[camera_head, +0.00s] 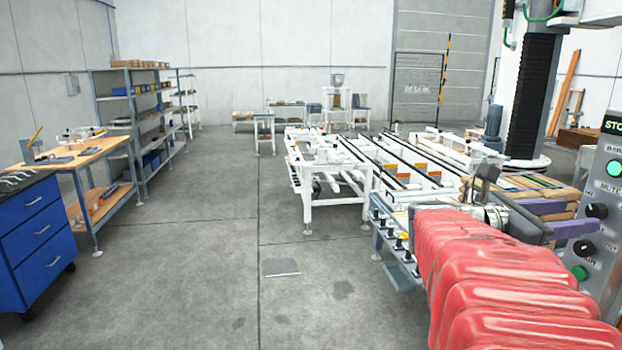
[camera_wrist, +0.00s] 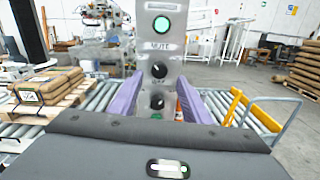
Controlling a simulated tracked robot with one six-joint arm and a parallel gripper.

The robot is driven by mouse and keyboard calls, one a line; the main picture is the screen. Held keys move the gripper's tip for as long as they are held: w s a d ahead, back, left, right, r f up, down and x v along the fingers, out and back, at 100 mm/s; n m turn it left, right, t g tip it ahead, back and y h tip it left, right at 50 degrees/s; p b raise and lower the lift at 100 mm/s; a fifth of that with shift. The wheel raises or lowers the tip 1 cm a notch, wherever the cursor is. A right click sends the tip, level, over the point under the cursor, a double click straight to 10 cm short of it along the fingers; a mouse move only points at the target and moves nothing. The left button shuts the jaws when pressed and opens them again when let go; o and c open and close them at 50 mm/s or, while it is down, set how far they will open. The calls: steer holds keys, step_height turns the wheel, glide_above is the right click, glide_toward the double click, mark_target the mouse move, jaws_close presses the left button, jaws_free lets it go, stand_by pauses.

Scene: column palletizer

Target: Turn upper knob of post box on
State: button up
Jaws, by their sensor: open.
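The post box (camera_head: 609,160) is a grey control panel at the right edge of the head view; it also stands upright ahead in the wrist view (camera_wrist: 176,48). Its black upper knob (camera_wrist: 159,70) sits below the MUTE label and also shows in the head view (camera_head: 596,210). A black lower knob (camera_wrist: 157,102) is beneath it. My gripper (camera_wrist: 161,77) is open, its two purple fingers pointing at the panel. In the wrist view the upper knob appears between the fingertips. I cannot tell whether they touch it, nor read its setting.
A lit green button (camera_wrist: 162,25) is above the knobs. Wrapped packs on a pallet (camera_wrist: 48,87) and rollers lie left of the panel. A yellow rail (camera_wrist: 234,107) stands to its right.

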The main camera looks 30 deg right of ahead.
mark_target(593, 214)
steer(key=shift+x, duration=2.35)
steer(key=shift+c, duration=0.5)
steer(key=c, duration=0.9)
steer(key=shift+d, duration=0.1)
steer(key=shift+c, duration=0.2)
